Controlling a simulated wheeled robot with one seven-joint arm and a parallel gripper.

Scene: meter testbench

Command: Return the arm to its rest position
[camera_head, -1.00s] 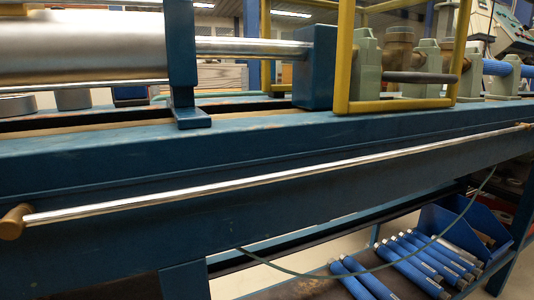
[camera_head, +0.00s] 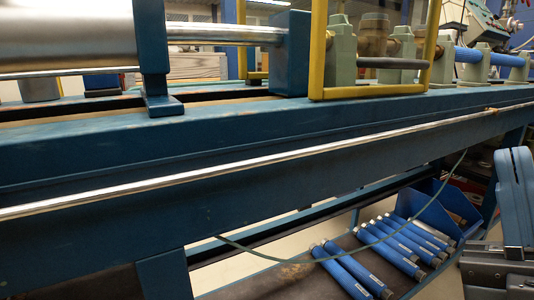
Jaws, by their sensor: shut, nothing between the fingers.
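Part of my arm, a blue rounded link (camera_head: 516,200), stands at the right edge in the head view. Below it, grey metal blocks of my gripper (camera_head: 478,268) reach in at the lower right corner, partly cut off by the frame. The gripper is shut and holds nothing. It appears in front of the lower shelf's right end; its distance from the shelf cannot be told.
A blue testbench beam (camera_head: 270,130) with a long metal rail (camera_head: 250,165) crosses the view. Several blue cylinders (camera_head: 345,270) lie on the lower shelf beside a blue bin (camera_head: 440,205). A yellow frame (camera_head: 319,50) stands above. A thin green cable (camera_head: 385,238) hangs below the beam.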

